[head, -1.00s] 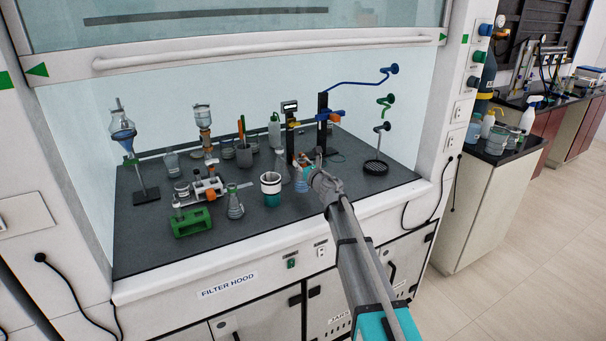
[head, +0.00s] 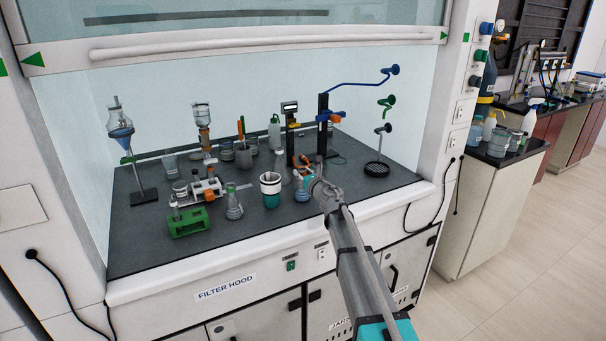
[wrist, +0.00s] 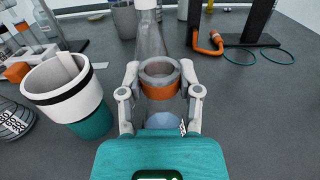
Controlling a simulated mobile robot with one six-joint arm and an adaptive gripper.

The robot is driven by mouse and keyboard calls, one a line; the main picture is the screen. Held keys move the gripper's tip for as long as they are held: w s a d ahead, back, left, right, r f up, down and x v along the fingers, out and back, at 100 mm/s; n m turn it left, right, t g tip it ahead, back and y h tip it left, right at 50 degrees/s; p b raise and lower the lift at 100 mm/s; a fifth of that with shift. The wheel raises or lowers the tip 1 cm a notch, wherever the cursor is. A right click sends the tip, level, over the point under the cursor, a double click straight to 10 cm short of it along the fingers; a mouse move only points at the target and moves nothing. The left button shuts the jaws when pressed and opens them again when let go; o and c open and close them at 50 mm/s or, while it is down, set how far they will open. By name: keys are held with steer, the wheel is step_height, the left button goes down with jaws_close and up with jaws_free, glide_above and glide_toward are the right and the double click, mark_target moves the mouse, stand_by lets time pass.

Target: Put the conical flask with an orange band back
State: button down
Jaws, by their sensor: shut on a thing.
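My gripper (wrist: 160,97) is shut on the conical flask with the orange band (wrist: 160,88), one finger on each side of its neck. In the wrist view I look down on its open mouth, with blue below. In the head view the flask (head: 302,195) is upright near the front of the filter hood's dark worktop (head: 335,193), and my gripper (head: 313,184) reaches it from the front right. I cannot tell whether its base touches the worktop.
A teal and white cup (wrist: 65,92) stands close on the left. A clear conical flask (wrist: 150,38) stands just behind the held one. An orange hook (wrist: 208,42) and stand are at the back right.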

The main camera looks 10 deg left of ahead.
steer(key=shift+c, duration=1.5)
jaws_free()
steer(key=shift+r, duration=0.1)
steer(key=v, duration=1.2)
